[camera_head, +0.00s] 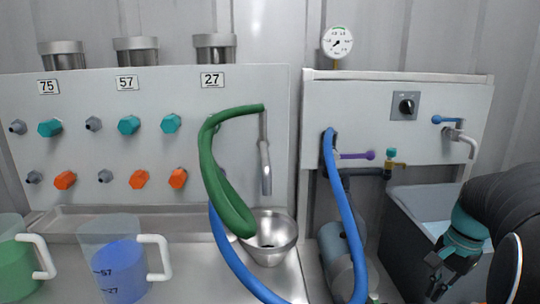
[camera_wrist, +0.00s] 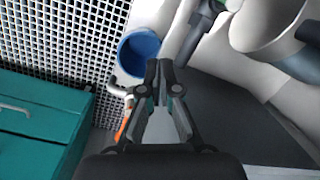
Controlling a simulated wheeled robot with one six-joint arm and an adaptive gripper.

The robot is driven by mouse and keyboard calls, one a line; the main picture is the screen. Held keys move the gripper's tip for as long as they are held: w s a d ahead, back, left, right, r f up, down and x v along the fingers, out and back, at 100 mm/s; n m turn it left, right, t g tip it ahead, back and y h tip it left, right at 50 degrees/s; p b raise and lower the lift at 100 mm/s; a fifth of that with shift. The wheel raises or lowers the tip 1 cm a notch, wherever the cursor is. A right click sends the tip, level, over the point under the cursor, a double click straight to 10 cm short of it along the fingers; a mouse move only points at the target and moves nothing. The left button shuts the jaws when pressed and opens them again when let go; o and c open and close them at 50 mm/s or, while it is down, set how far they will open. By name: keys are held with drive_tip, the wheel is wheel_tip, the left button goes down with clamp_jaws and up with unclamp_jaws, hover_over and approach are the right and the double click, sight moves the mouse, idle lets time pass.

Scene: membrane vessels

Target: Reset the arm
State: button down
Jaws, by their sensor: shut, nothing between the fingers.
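My gripper (camera_head: 436,289) is at the lower right of the head view, at the end of my dark arm. It points down and to the left, in front of the grey tank. In the wrist view my gripper (camera_wrist: 165,66) is at the middle, with its two fingertips together and nothing between them. It is apart from the things around it.
A grey tank (camera_head: 408,232) stands behind my arm. A blue hose (camera_head: 345,215) and a green hose (camera_head: 216,180) hang left of it, near a steel funnel (camera_head: 285,228). Jugs stand far left. The wrist view shows a teal box (camera_wrist: 40,118), grating (camera_wrist: 75,35) and a blue round opening (camera_wrist: 138,52).

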drive_tip(key=s+a+r+n+t, duration=0.1)
drive_tip(key=s+a+n, duration=0.2)
drive_tip(key=a, duration=0.4)
drive_tip(key=s+a+n+t+h, duration=0.1)
drive_tip(key=s+a+n+t, duration=0.1)
drive_tip(key=a+n, duration=0.3)
drive_tip(key=s+a+r+n+t, duration=0.1)
drive_tip(key=s+a+n, duration=0.3)
drive_tip(key=a, duration=0.6)
drive_tip(key=shift+a+r+n+t+h, duration=0.3)
drive_tip(key=shift+a+r+n+t, duration=0.15)
drive_tip(key=shift+t, duration=0.25)
drive_tip(key=shift+f, duration=0.1)
